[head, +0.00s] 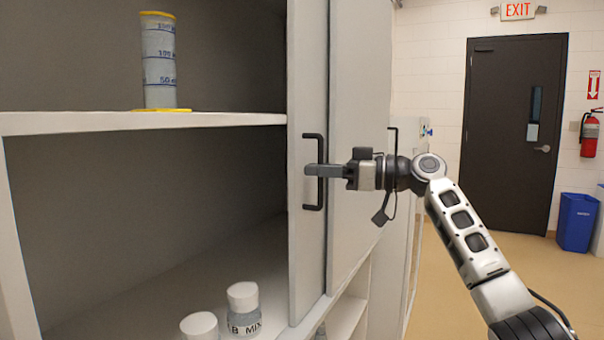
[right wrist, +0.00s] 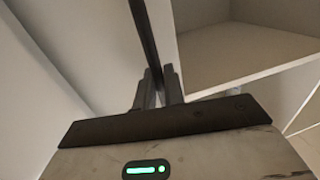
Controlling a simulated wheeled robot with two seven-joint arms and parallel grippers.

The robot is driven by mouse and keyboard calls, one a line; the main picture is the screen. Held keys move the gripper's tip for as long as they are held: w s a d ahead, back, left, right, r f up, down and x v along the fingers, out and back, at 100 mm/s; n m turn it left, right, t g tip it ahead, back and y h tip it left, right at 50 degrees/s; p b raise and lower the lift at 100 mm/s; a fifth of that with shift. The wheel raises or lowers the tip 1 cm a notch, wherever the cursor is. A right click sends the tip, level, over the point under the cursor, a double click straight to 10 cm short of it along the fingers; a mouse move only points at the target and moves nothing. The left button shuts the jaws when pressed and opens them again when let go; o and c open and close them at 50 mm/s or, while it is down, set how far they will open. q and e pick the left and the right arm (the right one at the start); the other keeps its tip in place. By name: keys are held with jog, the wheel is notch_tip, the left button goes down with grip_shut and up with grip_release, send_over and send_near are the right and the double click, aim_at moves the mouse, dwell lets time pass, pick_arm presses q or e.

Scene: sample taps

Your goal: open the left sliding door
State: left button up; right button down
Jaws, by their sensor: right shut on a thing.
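The left sliding door (head: 307,255) is a pale grey panel on the cabinet front, with a black vertical bar handle (head: 308,197). In the head view it stands to the right, with its visible strip next to the right door panel (head: 358,110). The cabinet's left part is uncovered. My right gripper (head: 315,170) comes in from the right and is shut on the handle at about mid-height. The right wrist view shows the dark handle bar (right wrist: 145,35) running between the two fingertips (right wrist: 160,88). My left gripper is not in view.
A graduated cylinder (head: 159,65) with yellow rim and base stands on the upper shelf (head: 60,122). Two white-capped jars, one of them labelled (head: 243,310), stand in the lower compartment. The right door has its own black handle (head: 394,140). Open floor lies beyond.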

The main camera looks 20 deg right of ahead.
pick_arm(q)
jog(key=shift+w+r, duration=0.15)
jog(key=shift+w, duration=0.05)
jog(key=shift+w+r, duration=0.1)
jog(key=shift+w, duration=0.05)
pick_arm(e)
jog(key=c, duration=1.6)
grip_release()
jog(key=shift+s+d, duration=0.1)
pick_arm(q)
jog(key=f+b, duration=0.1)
jog(key=b, duration=0.2)
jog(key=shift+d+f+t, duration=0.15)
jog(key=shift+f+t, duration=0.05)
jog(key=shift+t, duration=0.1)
pick_arm(e)
jog(key=v, duration=1.5)
jog(key=shift+s+d, duration=0.2)
jog(key=shift+d, duration=0.15)
